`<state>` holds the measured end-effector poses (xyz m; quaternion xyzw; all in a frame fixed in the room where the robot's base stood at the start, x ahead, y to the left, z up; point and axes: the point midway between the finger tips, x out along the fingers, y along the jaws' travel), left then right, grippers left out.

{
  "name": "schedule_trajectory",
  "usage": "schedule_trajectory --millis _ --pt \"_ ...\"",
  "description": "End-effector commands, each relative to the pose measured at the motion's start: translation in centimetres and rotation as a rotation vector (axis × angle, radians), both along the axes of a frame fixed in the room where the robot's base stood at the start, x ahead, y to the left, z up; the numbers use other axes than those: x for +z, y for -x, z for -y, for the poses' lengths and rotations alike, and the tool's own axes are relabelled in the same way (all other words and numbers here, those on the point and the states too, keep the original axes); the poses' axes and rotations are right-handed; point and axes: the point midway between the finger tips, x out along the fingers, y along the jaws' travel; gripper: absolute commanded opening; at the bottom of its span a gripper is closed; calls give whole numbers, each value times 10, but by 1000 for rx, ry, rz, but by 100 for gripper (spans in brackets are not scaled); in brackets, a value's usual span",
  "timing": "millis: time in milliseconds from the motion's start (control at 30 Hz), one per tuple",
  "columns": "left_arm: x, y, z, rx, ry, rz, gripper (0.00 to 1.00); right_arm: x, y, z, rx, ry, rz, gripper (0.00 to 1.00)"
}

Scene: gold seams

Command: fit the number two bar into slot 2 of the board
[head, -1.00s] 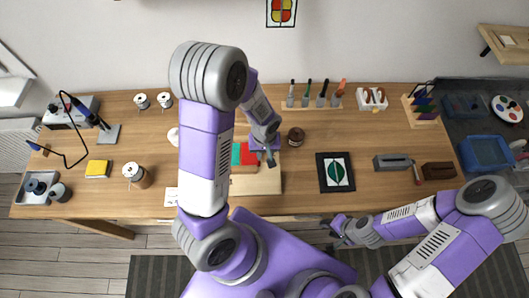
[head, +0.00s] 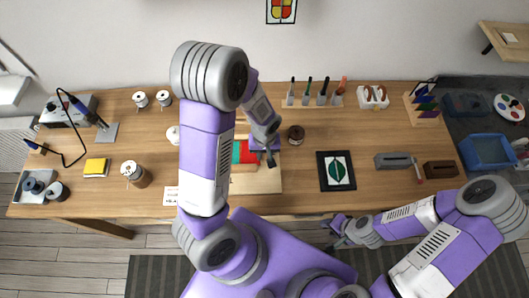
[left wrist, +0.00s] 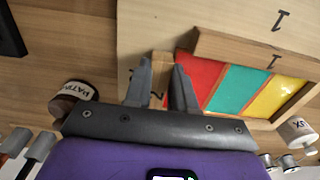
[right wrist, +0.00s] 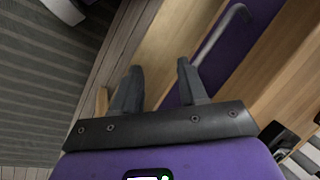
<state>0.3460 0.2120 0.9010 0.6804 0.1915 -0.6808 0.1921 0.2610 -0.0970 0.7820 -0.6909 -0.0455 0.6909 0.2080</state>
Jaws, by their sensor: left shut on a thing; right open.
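My left gripper (head: 268,160) is shut on the number two bar (left wrist: 160,68), a light wooden piece with a dark 2 partly showing between the fingers in the left wrist view. The pale wooden board (head: 268,184) lies on the table under this gripper; it also shows in the left wrist view (left wrist: 150,25). The bar is beside the edge of the red panel (left wrist: 197,75); I cannot tell whether it is seated or held above. A bar marked 1 (left wrist: 245,50) lies along another side of the coloured panels. My right gripper (head: 338,231) is open and empty off the table's front edge.
A brown jar (head: 296,134) stands just right of the board. A dark-framed leaf picture (head: 336,171) lies further right. White spools (head: 141,100) and a yellow pad (head: 96,167) are on the left. A tool rack (head: 308,101) stands at the back.

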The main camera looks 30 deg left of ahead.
Motion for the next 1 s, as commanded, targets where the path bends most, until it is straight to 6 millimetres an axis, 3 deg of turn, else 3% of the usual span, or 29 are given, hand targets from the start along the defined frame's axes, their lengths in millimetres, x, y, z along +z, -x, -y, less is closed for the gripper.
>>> schedule_trajectory --millis 1000 --pt "-6 0 0 1 0 0 0 -7 0 0 0 0 0 43"
